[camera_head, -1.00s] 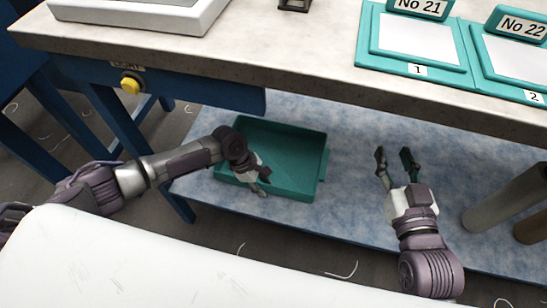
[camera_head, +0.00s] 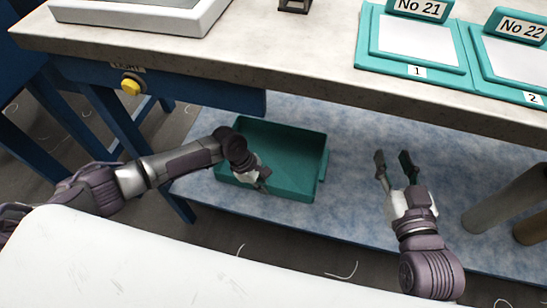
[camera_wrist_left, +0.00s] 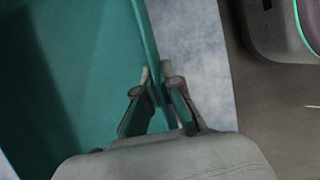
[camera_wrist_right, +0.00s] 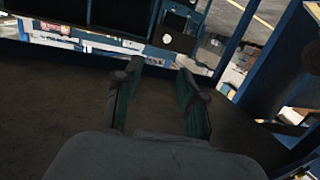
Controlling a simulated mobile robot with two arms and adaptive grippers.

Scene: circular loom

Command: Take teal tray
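The teal tray (camera_head: 310,150) is an open, empty-looking box on the blue lower shelf under the table. My left gripper (camera_head: 264,180) is at the tray's near wall. In the left wrist view, the fingers (camera_wrist_left: 157,80) are close together with the tray's rim (camera_wrist_left: 150,40) between them, one finger inside the tray and one outside. They look shut on the wall; exact contact is hard to see. My right gripper (camera_head: 392,160) is open and empty, right of the tray and apart from it. Its spread fingers also show in the right wrist view (camera_wrist_right: 160,80).
The table's front edge (camera_head: 300,75) overhangs the back of the shelf (camera_head: 345,200). Grey and brown cylinders (camera_head: 505,200) stand at the shelf's right. A blue table leg (camera_head: 125,130) and yellow button (camera_head: 131,86) are at left. Teal numbered stands (camera_head: 415,40) are on top.

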